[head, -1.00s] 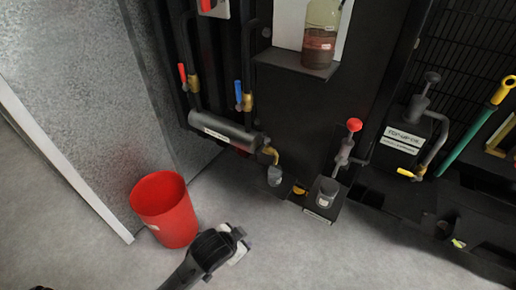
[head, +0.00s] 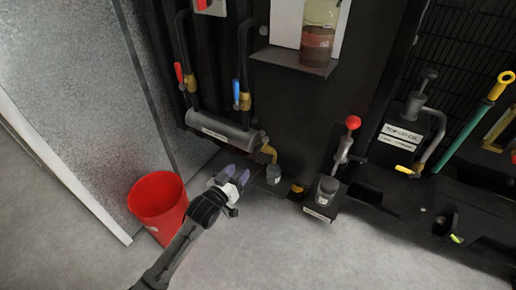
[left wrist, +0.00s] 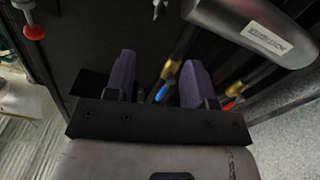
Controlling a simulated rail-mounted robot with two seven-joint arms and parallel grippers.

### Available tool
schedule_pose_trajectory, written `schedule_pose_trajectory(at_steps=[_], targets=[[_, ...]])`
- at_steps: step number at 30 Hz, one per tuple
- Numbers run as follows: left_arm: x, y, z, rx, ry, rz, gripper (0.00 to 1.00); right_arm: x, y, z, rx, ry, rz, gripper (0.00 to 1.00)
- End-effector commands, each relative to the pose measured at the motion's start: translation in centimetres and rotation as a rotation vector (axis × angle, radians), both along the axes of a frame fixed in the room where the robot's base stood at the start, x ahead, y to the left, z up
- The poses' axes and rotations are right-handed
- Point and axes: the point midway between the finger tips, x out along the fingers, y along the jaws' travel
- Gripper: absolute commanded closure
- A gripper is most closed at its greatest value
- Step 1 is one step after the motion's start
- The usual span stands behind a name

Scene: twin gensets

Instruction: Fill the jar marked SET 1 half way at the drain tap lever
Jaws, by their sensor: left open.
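A small grey-lidded jar (head: 273,174) stands beneath the yellow drain tap (head: 267,150) at the end of a grey cylinder (head: 222,130). Another jar (head: 326,186) sits on a small labelled ledge to the right. No SET 1 marking is readable on either, and fill levels are too small to tell. My left gripper (head: 236,175) is open and empty, just left of the jar under the tap and apart from it. In the left wrist view its purple fingers (left wrist: 157,70) are spread with nothing between them; the grey cylinder (left wrist: 255,28) is at upper right. My right gripper is not in view.
A red bucket (head: 158,205) stands left of my arm. Red (head: 179,73) and blue (head: 236,92) levers are above the cylinder. A red-knobbed pump (head: 350,130) is at right. A glass vessel of brown liquid (head: 318,40) stands on an upper shelf. The front floor is clear.

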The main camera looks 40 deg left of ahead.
Motion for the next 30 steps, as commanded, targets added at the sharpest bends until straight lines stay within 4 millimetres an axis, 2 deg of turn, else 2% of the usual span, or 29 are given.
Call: schedule_pose_trajectory(at_steps=[5,18,24,30], targets=[[2.1,0.4,-0.3,-0.008,-0.002,0.001,0.50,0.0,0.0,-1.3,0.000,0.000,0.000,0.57],[9.9,1.4,-0.4,-0.008,0.001,0.001,0.50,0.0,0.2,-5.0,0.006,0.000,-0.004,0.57],[12.1,1.8,-0.3,-0.007,0.002,0.000,0.50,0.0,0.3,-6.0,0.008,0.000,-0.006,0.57],[13.1,1.9,-0.2,-0.007,0.003,0.000,0.50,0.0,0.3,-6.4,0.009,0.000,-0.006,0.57]])
